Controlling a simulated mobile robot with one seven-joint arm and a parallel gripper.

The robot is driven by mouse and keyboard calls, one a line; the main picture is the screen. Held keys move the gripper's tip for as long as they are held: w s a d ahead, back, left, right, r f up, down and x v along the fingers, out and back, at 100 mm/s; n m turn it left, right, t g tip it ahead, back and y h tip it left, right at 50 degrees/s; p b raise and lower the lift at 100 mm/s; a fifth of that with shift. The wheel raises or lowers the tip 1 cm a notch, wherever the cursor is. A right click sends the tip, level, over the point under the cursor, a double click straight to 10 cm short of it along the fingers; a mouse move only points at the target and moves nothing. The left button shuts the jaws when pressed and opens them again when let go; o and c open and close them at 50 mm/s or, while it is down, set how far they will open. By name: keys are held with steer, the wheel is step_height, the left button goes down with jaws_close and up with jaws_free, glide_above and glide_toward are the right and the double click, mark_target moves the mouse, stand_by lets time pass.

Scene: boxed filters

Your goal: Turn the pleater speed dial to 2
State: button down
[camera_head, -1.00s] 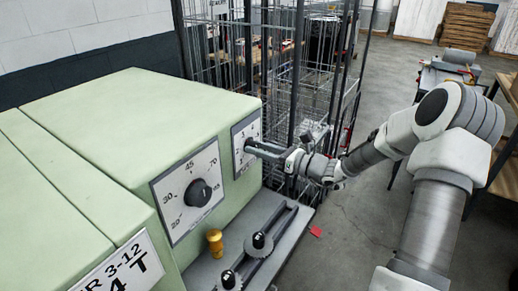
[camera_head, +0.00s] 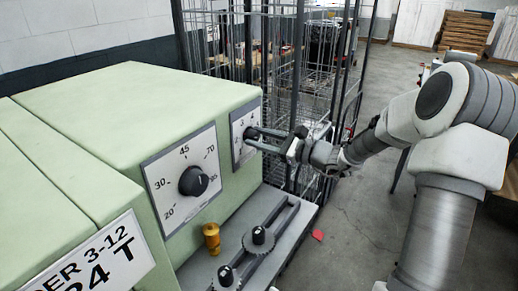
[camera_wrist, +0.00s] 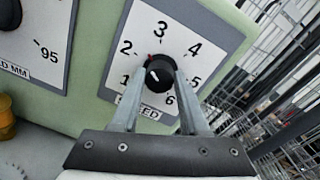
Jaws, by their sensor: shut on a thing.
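The speed dial is a black round knob (camera_wrist: 160,73) on a white plate (camera_wrist: 190,25) numbered 1 to 6, labelled "...EED" below. A short white mark on the knob points left and slightly down, roughly toward the 1. A small red mark shows at the knob's upper left edge, between the 2 and the 3. My gripper (camera_wrist: 158,80) is shut on the knob, one finger on each side. In the head view my gripper (camera_head: 251,139) reaches the dial plate (camera_head: 236,126) from the right; the knob is mostly hidden there by the fingers.
A second, larger dial (camera_head: 193,181), marked 20 to 95, sits left on the same green machine (camera_head: 140,110). A brass knob (camera_head: 211,238) and a slotted rail with black knobs (camera_head: 259,236) lie below. A wire cage (camera_head: 310,70) stands close behind my gripper.

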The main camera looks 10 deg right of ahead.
steer(key=n+b, duration=0.2)
steer(key=b, duration=0.1)
steer(key=shift+f, duration=0.25)
steer(key=n+b, duration=0.2)
steer(key=shift+r+b, duration=0.2)
steer(key=shift+b, duration=0.1)
steer(key=shift+r, duration=0.1)
steer(key=shift+c, duration=2.1)
jaws_free()
steer(key=v, duration=1.7)
steer(key=shift+s+d+r, duration=0.15)
steer(key=shift+s, duration=0.1)
